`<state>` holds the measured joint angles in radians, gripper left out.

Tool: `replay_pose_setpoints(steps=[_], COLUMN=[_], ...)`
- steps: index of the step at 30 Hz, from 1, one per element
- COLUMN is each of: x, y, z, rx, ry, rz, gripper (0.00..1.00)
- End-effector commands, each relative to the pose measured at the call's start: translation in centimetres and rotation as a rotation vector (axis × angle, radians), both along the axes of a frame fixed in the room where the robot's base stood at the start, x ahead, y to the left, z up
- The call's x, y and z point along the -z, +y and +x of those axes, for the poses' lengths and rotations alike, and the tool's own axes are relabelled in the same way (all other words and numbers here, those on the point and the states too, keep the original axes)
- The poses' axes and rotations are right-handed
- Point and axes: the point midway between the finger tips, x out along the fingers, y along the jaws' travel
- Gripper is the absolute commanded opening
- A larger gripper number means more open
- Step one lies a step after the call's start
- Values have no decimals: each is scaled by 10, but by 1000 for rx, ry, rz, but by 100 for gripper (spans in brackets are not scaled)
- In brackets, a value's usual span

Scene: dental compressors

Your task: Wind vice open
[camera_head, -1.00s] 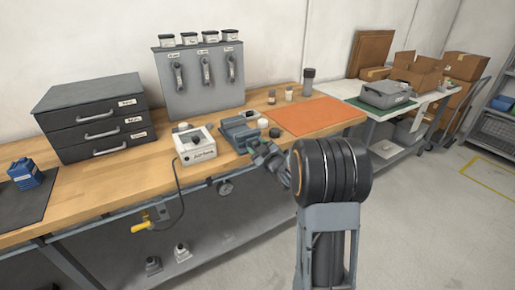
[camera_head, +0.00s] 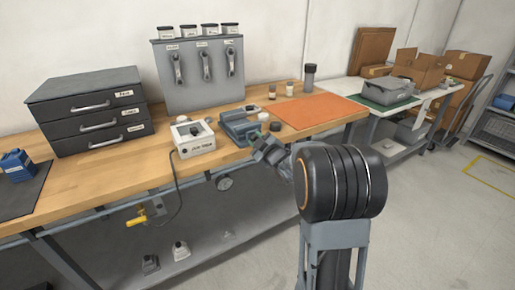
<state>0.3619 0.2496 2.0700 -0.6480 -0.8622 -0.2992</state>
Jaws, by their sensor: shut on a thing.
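The vice (camera_head: 238,124) is a blue-grey block on the wooden bench, near its front edge. My gripper (camera_head: 262,143) is at the vice's front right side, reaching in from the right. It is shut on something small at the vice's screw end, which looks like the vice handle. The fingers and wrist cover the handle, so its angle is hidden. The gap between the vice jaws is too small to read from here.
A white control box (camera_head: 194,140) with a cable stands just left of the vice. An orange mat (camera_head: 318,110) lies to the right, with small jars (camera_head: 272,92) behind. A grey tool panel (camera_head: 200,80) and dark drawers (camera_head: 88,110) stand behind and left.

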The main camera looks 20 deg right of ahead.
Motion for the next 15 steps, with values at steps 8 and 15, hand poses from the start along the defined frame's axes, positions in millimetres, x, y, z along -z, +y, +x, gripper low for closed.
replay_pose_setpoints(steps=[8, 15], x=[13, 15], y=[3, 4], z=[-1, -1], rx=[1, 2], ry=[-34, -56], rz=[-265, -480], gripper=[6, 6])
